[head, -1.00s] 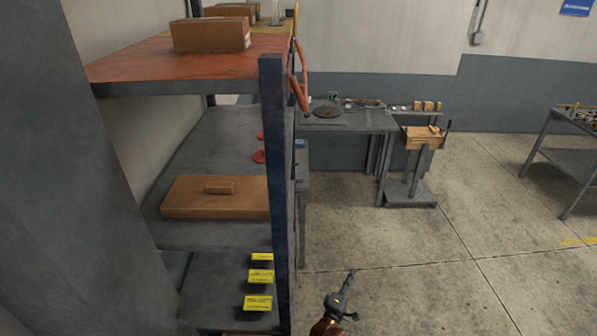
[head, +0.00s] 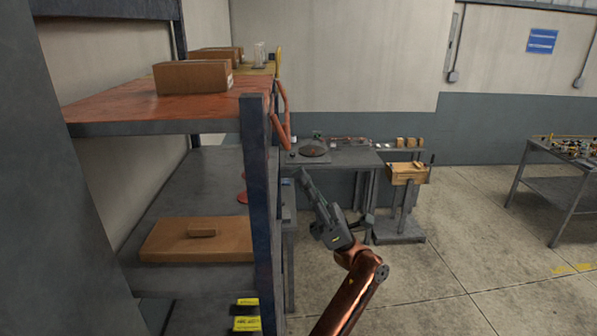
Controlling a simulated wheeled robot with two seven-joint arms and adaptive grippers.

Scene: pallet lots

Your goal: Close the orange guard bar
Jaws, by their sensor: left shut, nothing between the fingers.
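The orange guard bar (head: 285,112) shows at the far end of the shelving unit, just right of the blue-grey front post. It stands angled out from the shelf, with its lower end bent near the upper shelf's level. My left gripper (head: 304,178) is raised in front of the shelf's right side, below the bar in the picture and apart from it. Its fingers point up and to the left, shut and empty. My right gripper is not in view.
The shelf post (head: 259,200) stands close left of my gripper. A cardboard box (head: 193,77) sits on the orange upper shelf (head: 110,104), a flat box (head: 197,240) on the shelf below. A workbench (head: 350,157) and a wooden box on a stand (head: 407,174) are behind.

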